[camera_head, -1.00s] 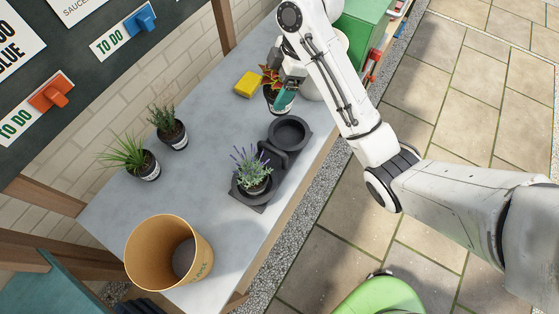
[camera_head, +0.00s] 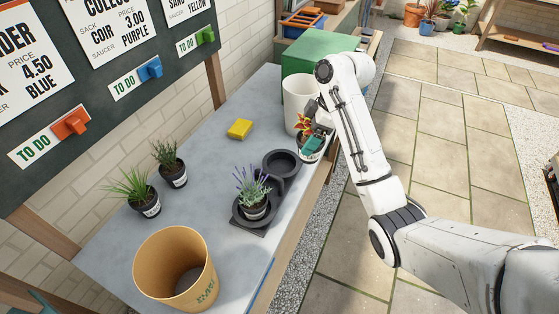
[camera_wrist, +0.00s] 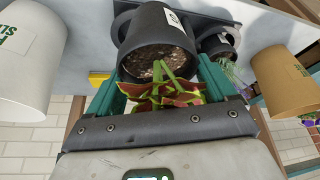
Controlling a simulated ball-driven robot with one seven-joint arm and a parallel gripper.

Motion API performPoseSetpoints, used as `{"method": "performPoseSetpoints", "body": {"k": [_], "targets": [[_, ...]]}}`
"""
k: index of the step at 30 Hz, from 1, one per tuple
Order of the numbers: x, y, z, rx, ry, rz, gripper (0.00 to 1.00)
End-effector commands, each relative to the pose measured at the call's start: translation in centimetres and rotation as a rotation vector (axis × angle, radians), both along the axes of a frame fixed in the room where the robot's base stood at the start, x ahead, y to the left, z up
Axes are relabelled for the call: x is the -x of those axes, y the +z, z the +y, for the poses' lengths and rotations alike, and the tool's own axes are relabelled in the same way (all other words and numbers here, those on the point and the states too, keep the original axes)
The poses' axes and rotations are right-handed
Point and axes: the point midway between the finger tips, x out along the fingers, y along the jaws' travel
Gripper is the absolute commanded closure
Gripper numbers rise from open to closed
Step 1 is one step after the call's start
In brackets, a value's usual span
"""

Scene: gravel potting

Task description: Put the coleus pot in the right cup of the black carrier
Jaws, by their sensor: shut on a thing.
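The coleus pot, a dark pot with red and yellow-green leaves (camera_head: 306,125), is held in my gripper (camera_head: 317,140) beyond and to the right of the black carrier's empty cup. In the wrist view the dark pot (camera_wrist: 158,42) with a white label sits between my teal fingers, leaves towards the palm. The black carrier (camera_head: 262,192) stands near the table's right edge. Its far, right-hand cup (camera_head: 282,164) is empty. Its near cup holds the lavender pot (camera_head: 254,208). How high the coleus pot is above the table is hard to tell.
A white bucket (camera_head: 299,98) and a green box (camera_head: 312,50) stand just beyond the gripper. A yellow block (camera_head: 239,129), two potted herbs (camera_head: 171,170) (camera_head: 148,203) and a tan bucket (camera_head: 174,268) are on the table. The table around the yellow block is clear.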

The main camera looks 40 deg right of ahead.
Motion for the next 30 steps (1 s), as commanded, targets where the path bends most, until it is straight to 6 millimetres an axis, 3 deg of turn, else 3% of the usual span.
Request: {"method": "performPoseSetpoints", "body": {"k": [1,6,15,22,30], "targets": [[-1.0,-1.0,0.3,0.002,0.004,-0.002,0.58],[-4.1,-1.8,1.1,0.001,0.003,0.001,0.58],[-7.7,-6.2,2.0,0.001,0.001,0.0,0.58],[-8.8,-7.6,2.3,0.001,0.001,-0.001,0.58],[-8.8,-10.6,2.3,0.002,0.001,0.0,0.58]]}}
